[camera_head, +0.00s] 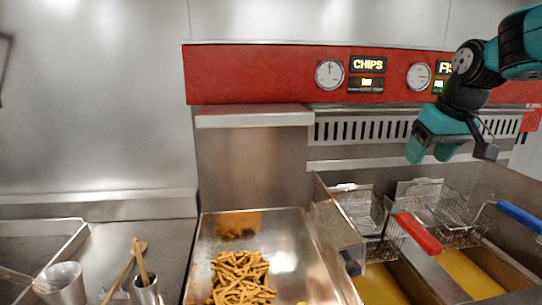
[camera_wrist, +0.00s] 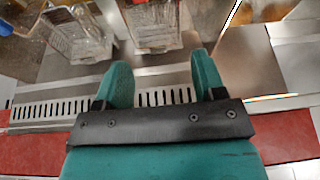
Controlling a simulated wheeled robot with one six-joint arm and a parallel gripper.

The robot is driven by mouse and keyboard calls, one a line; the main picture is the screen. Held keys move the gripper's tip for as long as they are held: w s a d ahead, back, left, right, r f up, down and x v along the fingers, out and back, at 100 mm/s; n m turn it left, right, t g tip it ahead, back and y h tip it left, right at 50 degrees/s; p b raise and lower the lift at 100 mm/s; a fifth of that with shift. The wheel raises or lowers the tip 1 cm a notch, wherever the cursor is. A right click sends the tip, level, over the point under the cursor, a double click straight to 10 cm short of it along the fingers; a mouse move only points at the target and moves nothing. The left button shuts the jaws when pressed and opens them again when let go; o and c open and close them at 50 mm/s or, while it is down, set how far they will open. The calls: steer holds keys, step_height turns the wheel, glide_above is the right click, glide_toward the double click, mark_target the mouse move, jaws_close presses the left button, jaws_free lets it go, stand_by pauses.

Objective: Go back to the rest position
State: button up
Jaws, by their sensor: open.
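My gripper (camera_head: 430,153) hangs from my arm at the upper right of the head view, in front of the vented strip and above the fryer. Its two teal fingers are apart with nothing between them. In the wrist view my gripper (camera_wrist: 162,80) also shows open and empty, with the vented strip and a wire basket beyond it. My gripper is clear of the baskets.
Two fryer baskets, one with a red handle (camera_head: 418,233) and one with a blue handle (camera_head: 519,215), sit over yellow oil (camera_head: 468,274). A steel tray (camera_head: 285,235) holds chips (camera_head: 240,278). Steel cups (camera_head: 64,283) stand at the lower left. A red panel (camera_head: 260,74) runs behind.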

steer(key=s+a+f+n+g+y, duration=0.1)
steer(key=s+a+f+n, duration=0.1)
steer(key=s+a, duration=0.5)
steer(key=s+a+f+n+g+y, duration=0.1)
steer(key=s+a+f, duration=0.4)
steer(key=s, duration=0.5)
steer(key=s+a+f+n+g+y+b, duration=0.1)
steer(key=s+a+f+n+g, duration=0.1)
steer(key=s+a, duration=0.6)
steer(key=shift+s+a+f+n+y, duration=0.2)
steer(key=shift+a+f+n+y, duration=0.1)
steer(key=shift+a+f+n, duration=0.4)
